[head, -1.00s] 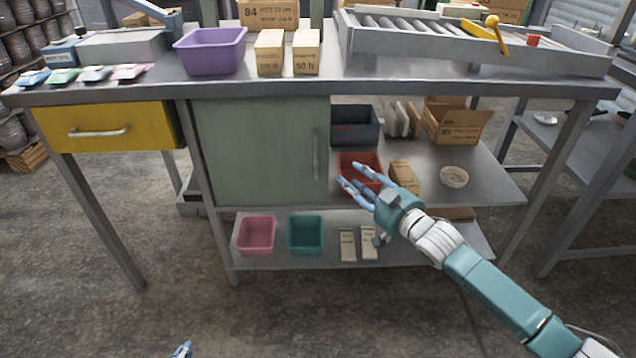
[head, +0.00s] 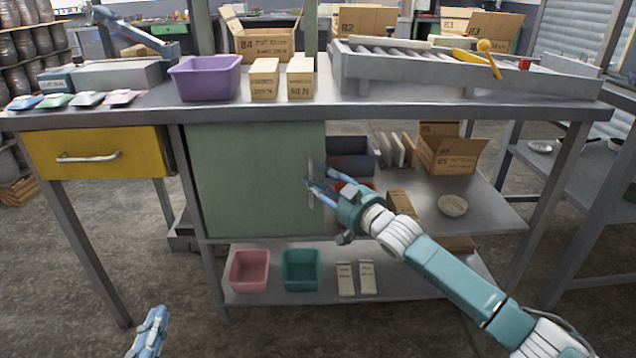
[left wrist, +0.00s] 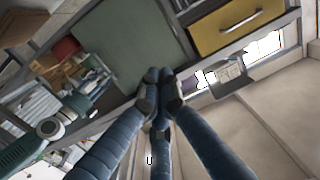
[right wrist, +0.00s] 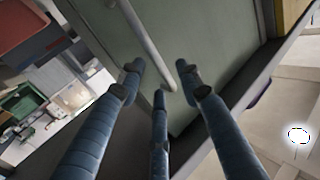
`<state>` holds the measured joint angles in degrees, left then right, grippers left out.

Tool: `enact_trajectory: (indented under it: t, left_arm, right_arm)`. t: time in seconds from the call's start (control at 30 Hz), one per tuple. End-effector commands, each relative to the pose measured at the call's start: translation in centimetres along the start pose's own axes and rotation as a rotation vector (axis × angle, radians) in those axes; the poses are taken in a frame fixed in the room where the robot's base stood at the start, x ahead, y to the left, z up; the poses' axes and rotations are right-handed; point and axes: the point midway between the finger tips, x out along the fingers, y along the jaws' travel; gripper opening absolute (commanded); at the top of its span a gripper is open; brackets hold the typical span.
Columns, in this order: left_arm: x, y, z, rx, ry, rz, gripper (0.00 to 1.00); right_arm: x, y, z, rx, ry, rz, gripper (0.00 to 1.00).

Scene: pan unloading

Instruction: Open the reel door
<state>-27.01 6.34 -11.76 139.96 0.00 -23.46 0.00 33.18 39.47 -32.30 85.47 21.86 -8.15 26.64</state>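The reel door appears to be the green cabinet door (head: 250,180) under the worktop, and it is closed. Its upright grey handle (head: 310,183) is near the door's right edge. My right gripper (head: 318,180) is at the handle with its fingers spread. In the right wrist view the handle (right wrist: 146,45) runs between the parted fingertips (right wrist: 159,72); I cannot tell whether they touch it. My left gripper (head: 155,318) is low at the front left, away from the door. In the left wrist view its fingertips (left wrist: 158,80) are together, with nothing visible between them.
A yellow drawer (head: 98,152) is left of the door. Open shelves at right hold a dark bin (head: 350,150) and a cardboard box (head: 447,152). Pink (head: 249,270) and teal (head: 301,269) bins stand on the lower shelf. The floor before the door is clear.

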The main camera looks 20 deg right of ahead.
Motion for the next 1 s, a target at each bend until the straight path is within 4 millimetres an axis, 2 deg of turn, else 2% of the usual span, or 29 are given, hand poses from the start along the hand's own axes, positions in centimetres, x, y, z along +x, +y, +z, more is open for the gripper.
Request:
enact_trajectory:
  t: [0.2,0.47,0.63,1.0]
  left_arm:
    - [0.1,0.2,-1.4,-0.001,0.062,0.003,0.00]
    - [0.1,0.2,-1.5,-0.001,0.066,0.004,0.00]
    - [0.1,0.2,-1.5,-0.001,0.066,0.004,0.00]
    - [0.1,0.2,-1.4,-0.001,0.053,0.004,0.00]
  right_arm:
    - [1.0,0.0,0.0,0.001,0.000,0.000,0.35]
    - [1.0,0.0,0.0,0.000,0.000,0.000,0.35]
    - [1.0,0.0,0.0,0.000,0.000,0.000,0.01]
    - [0.9,-0.3,-0.1,0.001,0.001,0.004,0.00]
